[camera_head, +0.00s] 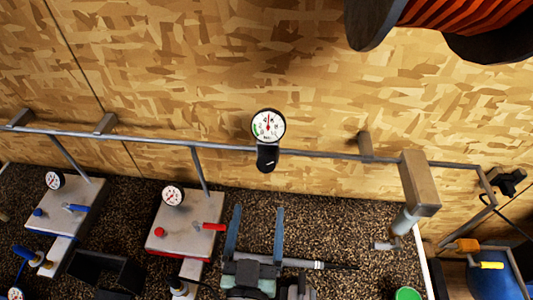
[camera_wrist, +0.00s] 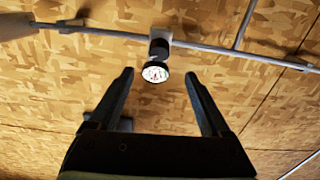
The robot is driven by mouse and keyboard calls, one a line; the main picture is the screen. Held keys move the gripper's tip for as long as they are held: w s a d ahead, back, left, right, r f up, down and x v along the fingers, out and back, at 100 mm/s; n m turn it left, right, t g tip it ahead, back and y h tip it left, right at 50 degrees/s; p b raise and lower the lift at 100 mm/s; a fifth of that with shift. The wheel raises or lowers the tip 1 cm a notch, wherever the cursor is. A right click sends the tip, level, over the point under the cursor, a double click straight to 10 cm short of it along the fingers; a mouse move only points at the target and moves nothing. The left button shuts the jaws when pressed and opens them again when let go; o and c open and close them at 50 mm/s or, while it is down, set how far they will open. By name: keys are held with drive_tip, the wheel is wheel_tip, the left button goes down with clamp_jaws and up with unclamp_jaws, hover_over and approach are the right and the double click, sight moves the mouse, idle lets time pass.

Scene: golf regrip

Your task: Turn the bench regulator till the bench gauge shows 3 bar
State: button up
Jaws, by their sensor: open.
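A round white gauge (camera_head: 268,127) with a black rim is on the wall rail, its red needle pointing roughly up and a green band on its left. Its numbers are too small to read. A black knob (camera_head: 267,158) with a white mark sits just below it, likely the regulator. My gripper (camera_head: 257,207) is open and empty below the knob and apart from it. In the wrist view the picture is turned over: the gauge (camera_wrist: 155,72) shows between the fingertips and the knob (camera_wrist: 158,47) above it.
A grey pipe (camera_head: 330,154) runs along the wall. Two grey plates with gauges and a blue (camera_head: 77,208) and a red lever (camera_head: 208,226) stand at left. A post with a brown box (camera_head: 420,180) is at right. An orange reel (camera_head: 450,12) hangs top right.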

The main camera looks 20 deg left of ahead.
sight(266, 166)
drive_tip(key=p+x, duration=0.3)
drive_tip(key=x, duration=0.8)
drive_tip(key=shift+w+a, duration=0.1)
drive_tip(key=shift+w, duration=0.3)
drive_tip(key=c, duration=1.3)
drive_tip(key=shift+r+p, duration=0.15)
drive_tip(key=shift+p, duration=0.15)
clamp_jaws()
